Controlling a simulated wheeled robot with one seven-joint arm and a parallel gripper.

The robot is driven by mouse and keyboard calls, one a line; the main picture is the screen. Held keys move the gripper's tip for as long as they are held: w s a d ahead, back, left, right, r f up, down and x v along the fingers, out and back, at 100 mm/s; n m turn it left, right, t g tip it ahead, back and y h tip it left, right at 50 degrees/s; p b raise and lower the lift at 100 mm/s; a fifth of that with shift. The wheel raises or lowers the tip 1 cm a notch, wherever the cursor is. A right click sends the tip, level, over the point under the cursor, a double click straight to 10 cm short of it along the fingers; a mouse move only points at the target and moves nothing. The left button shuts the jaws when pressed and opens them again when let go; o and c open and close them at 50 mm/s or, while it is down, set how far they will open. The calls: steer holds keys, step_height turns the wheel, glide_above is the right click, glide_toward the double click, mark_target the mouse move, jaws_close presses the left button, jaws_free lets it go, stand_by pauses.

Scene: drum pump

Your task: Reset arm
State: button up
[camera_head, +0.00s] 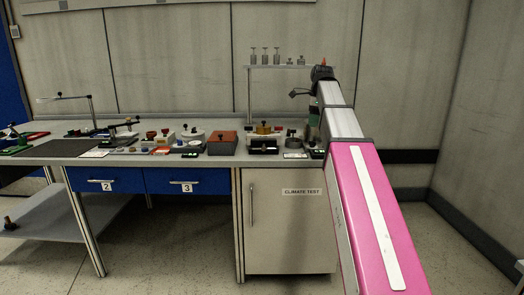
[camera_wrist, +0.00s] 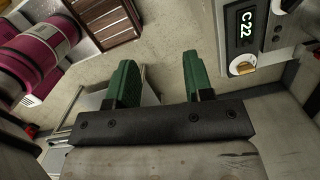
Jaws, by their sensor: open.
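My gripper (camera_wrist: 158,75) shows in the wrist view as two green fingers on a dark bar. The fingers stand well apart, and nothing is between them but the floor behind. In the head view my pink and silver arm reaches away from the lower right, towards the right end of the workbench (camera_head: 55,150). Its far end is beside a raised shelf (camera_head: 280,67). My fingers there are mostly hidden by the arm, and I cannot tell how close they are to the bench.
The bench holds several small instruments, including a red-brown box (camera_head: 222,143). Below are blue drawers (camera_head: 190,181) and a "CLIMATE TEST" cabinet (camera_head: 285,235). The wrist view shows a "C22" unit (camera_wrist: 252,35) at right and a slatted brown crate (camera_wrist: 105,20). Floor in front is clear.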

steer(key=s+f+n, duration=0.3)
steer(key=f+n, duration=0.2)
steer(key=f, duration=0.9)
steer(key=s+f+n, duration=0.3)
steer(key=f+n, duration=0.1)
steer(key=f, duration=1)
steer(key=s+f+n, duration=0.5)
steer(key=s+f, duration=0.2)
steer(key=f, duration=0.4)
steer(key=s+a+f+n+h, duration=0.1)
steer(key=s+f+n, duration=0.5)
steer(key=f, duration=0.5)
steer(key=shift+s+a, duration=0.15)
steer(key=shift+s, duration=0.85)
